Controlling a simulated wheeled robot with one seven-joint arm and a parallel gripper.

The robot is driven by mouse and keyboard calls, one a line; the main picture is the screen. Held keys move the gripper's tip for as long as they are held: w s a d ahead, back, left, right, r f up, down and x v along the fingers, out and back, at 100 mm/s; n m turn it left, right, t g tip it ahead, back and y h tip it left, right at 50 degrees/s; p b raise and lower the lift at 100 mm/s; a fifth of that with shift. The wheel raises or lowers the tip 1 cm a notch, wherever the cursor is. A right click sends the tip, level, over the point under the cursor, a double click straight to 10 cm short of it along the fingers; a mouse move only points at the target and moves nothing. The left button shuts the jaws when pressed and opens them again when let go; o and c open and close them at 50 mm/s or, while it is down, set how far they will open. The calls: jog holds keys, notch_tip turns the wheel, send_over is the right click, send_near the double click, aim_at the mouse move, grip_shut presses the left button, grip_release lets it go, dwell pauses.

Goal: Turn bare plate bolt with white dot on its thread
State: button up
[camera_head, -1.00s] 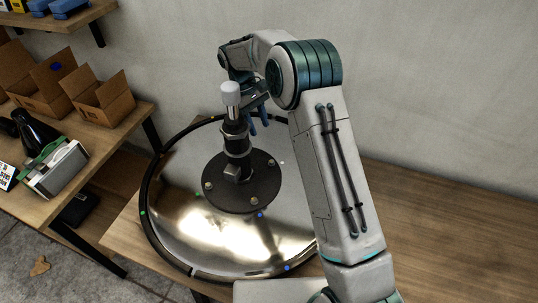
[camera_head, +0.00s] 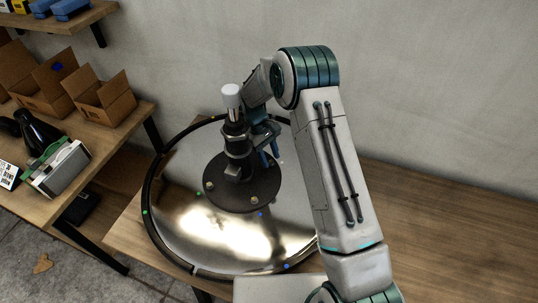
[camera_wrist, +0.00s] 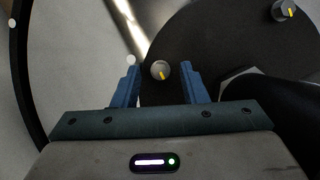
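A round black plate (camera_head: 232,201) lies in the middle of a shiny round base. Bolts sit near its rim, one (camera_head: 210,186) at the left. In the wrist view, a grey bolt head with a yellow mark (camera_wrist: 160,70) appears between my gripper's blue fingertips (camera_wrist: 160,78). The fingers are open, with a gap on both sides of the bolt. A white dot (camera_wrist: 131,60) is on the shiny base beside the left fingertip, and also shows in the head view (camera_head: 281,162). In the head view my gripper (camera_head: 270,155) points down over the plate's back-right rim and hides the bolt there.
A black column with a white top (camera_head: 232,97) rises from the plate, close left of my gripper. A second marked bolt (camera_wrist: 285,10) shows at the wrist view's upper right. Green and blue dots mark the base (camera_head: 190,250). Shelves with boxes (camera_head: 103,100) stand left; the table's right is clear.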

grip_shut()
jog(key=shift+m, duration=0.3)
